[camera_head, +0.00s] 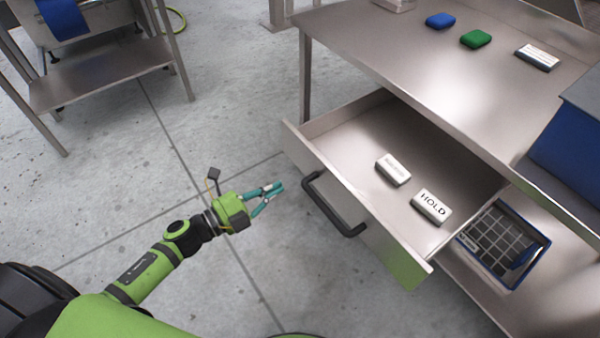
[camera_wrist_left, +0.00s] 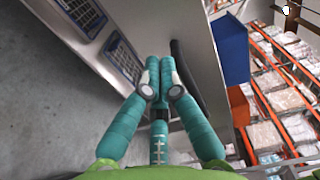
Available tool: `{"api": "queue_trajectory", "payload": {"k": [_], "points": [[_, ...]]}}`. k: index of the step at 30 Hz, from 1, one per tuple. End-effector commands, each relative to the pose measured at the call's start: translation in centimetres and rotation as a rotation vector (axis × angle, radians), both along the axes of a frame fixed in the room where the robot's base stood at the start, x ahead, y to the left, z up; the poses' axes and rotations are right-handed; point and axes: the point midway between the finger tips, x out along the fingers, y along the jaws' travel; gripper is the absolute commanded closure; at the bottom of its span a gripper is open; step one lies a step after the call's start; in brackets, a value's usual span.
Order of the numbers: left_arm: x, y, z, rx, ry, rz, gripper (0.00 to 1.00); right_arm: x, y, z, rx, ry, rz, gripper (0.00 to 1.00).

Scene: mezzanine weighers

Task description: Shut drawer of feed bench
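The drawer (camera_head: 345,140) of the metal feed bench (camera_head: 400,45) stands pulled out. Its front panel carries a black bar handle (camera_head: 335,208), which also shows in the left wrist view (camera_wrist_left: 186,78). Two white blocks lie inside the drawer, a smaller one (camera_head: 393,170) and one marked HOLD (camera_head: 431,207). My left gripper (camera_head: 281,187) is in front of the drawer, left of the handle, and appears apart from it. In the left wrist view its teal fingertips (camera_wrist_left: 160,66) meet with nothing seen between them. My right gripper is not in view.
A blue-rimmed basket (camera_head: 548,243) sits on the shelf below the drawer. Blue, green and white blocks and a blue bin (camera_head: 568,150) are on the bench top. Another metal table (camera_head: 100,72) stands at the far left. The concrete floor between is clear.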

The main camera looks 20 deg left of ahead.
Motion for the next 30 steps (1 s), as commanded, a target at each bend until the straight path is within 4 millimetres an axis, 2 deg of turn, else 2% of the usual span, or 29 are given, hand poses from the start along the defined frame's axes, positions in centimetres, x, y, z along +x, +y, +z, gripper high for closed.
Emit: {"api": "queue_trajectory", "payload": {"k": [1, 6, 12, 30], "points": [[1.1, -0.8, 0.3, -0.001, -0.004, 0.000, 1.00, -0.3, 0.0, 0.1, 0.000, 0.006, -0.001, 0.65], [3.7, -2.8, 0.2, -0.003, 0.000, 0.001, 1.00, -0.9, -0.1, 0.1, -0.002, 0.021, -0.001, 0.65], [5.5, -4.3, 0.0, -0.002, 0.000, 0.003, 1.00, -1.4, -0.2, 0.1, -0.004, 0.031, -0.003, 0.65], [6.3, -4.9, -0.1, -0.002, 0.001, 0.002, 1.00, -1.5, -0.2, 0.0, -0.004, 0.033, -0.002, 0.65]]}}
